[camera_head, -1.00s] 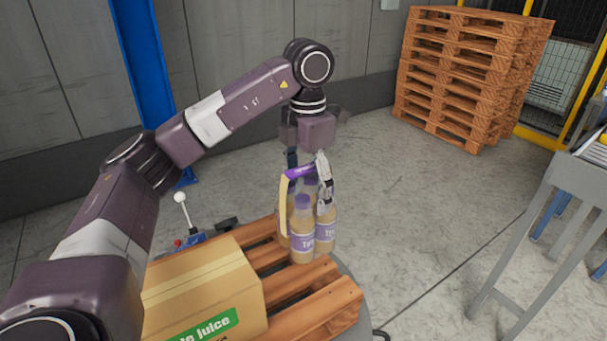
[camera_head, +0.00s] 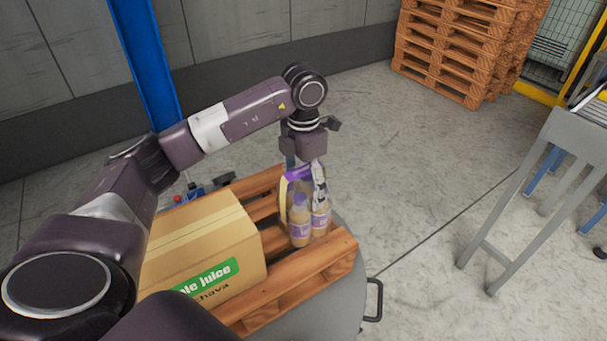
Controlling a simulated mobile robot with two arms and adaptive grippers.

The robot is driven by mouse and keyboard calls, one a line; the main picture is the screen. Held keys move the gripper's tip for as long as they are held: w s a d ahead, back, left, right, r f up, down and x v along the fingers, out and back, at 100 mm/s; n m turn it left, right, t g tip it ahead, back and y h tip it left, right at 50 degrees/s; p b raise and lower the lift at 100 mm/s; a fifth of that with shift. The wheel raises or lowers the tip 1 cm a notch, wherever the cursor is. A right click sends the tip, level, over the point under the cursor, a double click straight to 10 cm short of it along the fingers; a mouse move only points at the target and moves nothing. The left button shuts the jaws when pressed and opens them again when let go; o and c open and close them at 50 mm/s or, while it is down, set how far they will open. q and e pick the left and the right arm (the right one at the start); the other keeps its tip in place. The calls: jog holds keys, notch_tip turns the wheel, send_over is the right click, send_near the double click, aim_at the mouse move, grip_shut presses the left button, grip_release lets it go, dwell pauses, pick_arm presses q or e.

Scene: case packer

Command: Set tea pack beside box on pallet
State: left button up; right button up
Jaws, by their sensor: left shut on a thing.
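The tea pack (camera_head: 299,215) is a bundle of tan bottles with purple labels and a purple and yellow carry band. My left gripper (camera_head: 307,172) is shut on the top of the pack and holds it upright over the right part of the pallet. The wooden pallet (camera_head: 318,270) has open slats showing to the right of the box. The cardboard box (camera_head: 205,245), with a green juice label, sits on the pallet, left of the pack with a gap between. I cannot tell whether the bottles touch the slats. My right gripper is not in view.
A tall stack of pallets (camera_head: 455,45) stands at the back right. A grey table (camera_head: 570,140) is at the right edge. A blue post (camera_head: 150,65) stands behind my left arm. Floor between pallet and table is clear.

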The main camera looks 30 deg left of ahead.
aim_at(304, 169)
pick_arm(q)
jog(key=shift+f, duration=0.55)
jog(key=o, duration=2)
jog(key=shift+f, duration=0.1)
jog(key=shift+o, duration=0.2)
jog(key=shift+r, duration=0.45)
notch_tip(304, 169, up, 5)
jog(key=shift+b, duration=1.2)
notch_tip(304, 169, up, 5)
jog(key=shift+r, duration=0.6)
